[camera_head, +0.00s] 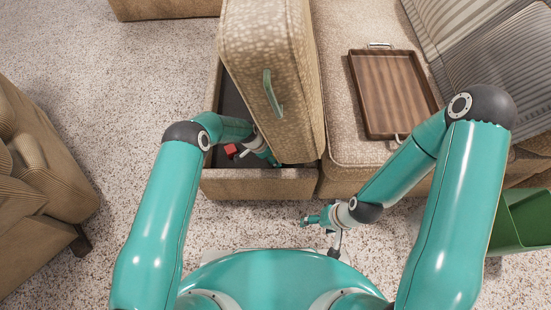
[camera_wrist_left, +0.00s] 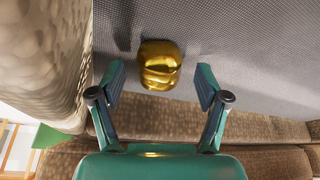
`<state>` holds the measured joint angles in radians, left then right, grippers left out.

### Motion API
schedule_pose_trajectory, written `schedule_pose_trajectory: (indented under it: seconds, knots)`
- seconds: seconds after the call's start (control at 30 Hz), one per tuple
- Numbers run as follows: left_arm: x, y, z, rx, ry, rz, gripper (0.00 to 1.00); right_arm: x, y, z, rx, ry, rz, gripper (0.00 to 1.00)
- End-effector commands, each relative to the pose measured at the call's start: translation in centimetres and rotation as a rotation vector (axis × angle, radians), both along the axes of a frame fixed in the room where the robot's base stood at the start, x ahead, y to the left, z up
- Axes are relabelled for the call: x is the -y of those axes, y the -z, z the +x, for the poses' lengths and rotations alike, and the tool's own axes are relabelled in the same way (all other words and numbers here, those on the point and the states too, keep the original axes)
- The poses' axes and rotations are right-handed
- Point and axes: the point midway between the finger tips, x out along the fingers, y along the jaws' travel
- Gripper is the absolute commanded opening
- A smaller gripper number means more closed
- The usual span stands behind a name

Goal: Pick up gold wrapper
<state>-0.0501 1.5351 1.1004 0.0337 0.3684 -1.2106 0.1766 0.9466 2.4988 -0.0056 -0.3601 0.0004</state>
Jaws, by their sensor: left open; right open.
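The gold wrapper (camera_wrist_left: 159,58) is a shiny, crumpled gold lump on the dark woven floor of the storage compartment in the left wrist view. My left gripper (camera_wrist_left: 160,82) is open, its two fingers apart on either side of the wrapper's near end, with nothing gripped. In the head view my left gripper (camera_head: 266,156) reaches into the open storage seat (camera_head: 225,188), partly hidden by the raised cushion lid (camera_head: 262,50). The wrapper is hidden there. My right gripper (camera_head: 312,220) is open and empty over the carpet in front of the seat.
A small red object (camera_head: 231,150) lies in the compartment left of my left gripper. The raised lid has a green handle (camera_head: 272,93). A wooden tray (camera_head: 392,92) rests on the sofa seat. A green bin (camera_head: 522,222) stands at right. Carpet at left is clear.

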Motion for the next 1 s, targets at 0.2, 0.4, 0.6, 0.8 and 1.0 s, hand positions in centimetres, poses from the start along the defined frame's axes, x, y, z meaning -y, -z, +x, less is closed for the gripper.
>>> schedule_pose_trajectory:
  seconds: [0.2, 0.4, 0.6, 0.8, 1.0]
  knots:
    - [0.32, 0.66, 0.14, 0.001, 0.001, 0.000, 0.76, 0.00, 0.29, 0.00, 0.000, 0.000, 0.000, 0.75]
    - [0.32, 0.65, 0.11, 0.000, 0.001, 0.000, 0.60, 0.00, 0.27, 0.00, 0.000, 0.000, 0.000, 0.75]
    - [0.33, 0.65, 0.10, 0.000, 0.001, 0.000, 0.34, 0.00, 0.27, 0.00, 0.000, 0.000, 0.000, 0.75]
    - [0.33, 0.65, 0.10, 0.000, 0.001, 0.000, 0.34, 0.00, 0.27, 0.01, 0.000, 0.000, 0.000, 0.75]
    - [0.31, 0.55, 0.13, 0.000, 0.001, 0.000, 0.34, 0.00, 0.33, 0.00, 0.000, 0.000, 0.000, 0.75]
